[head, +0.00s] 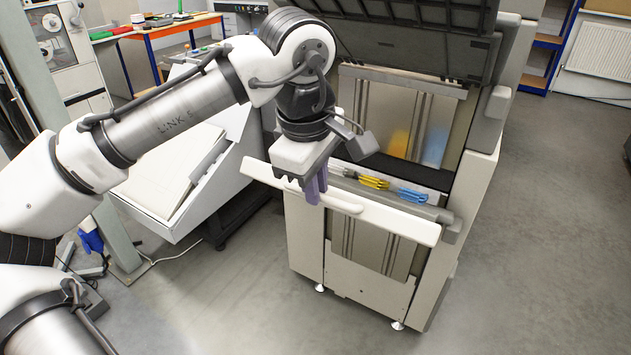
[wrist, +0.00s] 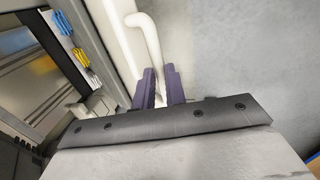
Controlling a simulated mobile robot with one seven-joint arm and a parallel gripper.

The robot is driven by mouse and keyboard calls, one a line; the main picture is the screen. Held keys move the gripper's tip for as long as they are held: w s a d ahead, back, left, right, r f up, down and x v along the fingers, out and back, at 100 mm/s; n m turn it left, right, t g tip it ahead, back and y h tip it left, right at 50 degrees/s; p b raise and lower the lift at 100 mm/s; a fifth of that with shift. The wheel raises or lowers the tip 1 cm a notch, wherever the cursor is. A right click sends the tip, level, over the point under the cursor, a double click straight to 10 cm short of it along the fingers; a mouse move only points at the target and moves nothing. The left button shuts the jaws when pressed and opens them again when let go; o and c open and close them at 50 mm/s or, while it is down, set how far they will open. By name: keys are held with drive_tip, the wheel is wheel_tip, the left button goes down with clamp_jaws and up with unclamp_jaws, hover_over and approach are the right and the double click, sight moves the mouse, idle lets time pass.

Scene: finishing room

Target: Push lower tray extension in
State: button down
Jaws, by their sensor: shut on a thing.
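The lower tray extension appears to be the long white bar (head: 400,221) across the front of the beige machine, standing out from its body. A curved white handle (wrist: 147,35) runs along its outer side. My gripper (head: 315,190) is above the left half of the bar, pointing down. In the wrist view its two purple fingers (wrist: 161,86) stand on either side of the handle's near end, shut on it. The exact contact is partly hidden by the fingers and the gripper's grey body.
The machine's dark lid (head: 410,35) is raised above the bar. Yellow clips (head: 374,182) and blue clips (head: 411,194) sit just behind it. A white slanted unit (head: 175,185) stands close on the left. Grey floor (head: 540,240) is clear on the right.

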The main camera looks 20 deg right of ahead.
drive_tip(key=w+d+f, duration=0.2)
drive_tip(key=w+d+f+b, duration=0.1)
drive_tip(key=w+d+f, duration=0.1)
drive_tip(key=d+f, duration=0.1)
drive_tip(key=w+d+f+b, duration=0.1)
drive_tip(key=w+d+f, duration=0.1)
drive_tip(key=d, duration=0.1)
drive_tip(key=shift+w+d+f, duration=0.25)
drive_tip(key=shift+w+f, duration=0.1)
drive_tip(key=shift+f, duration=0.05)
drive_tip(key=c, duration=1.8)
unclamp_jaws()
drive_tip(key=o, duration=0.3)
drive_tip(key=shift+w+d+f, duration=0.1)
drive_tip(key=shift+o, duration=0.2)
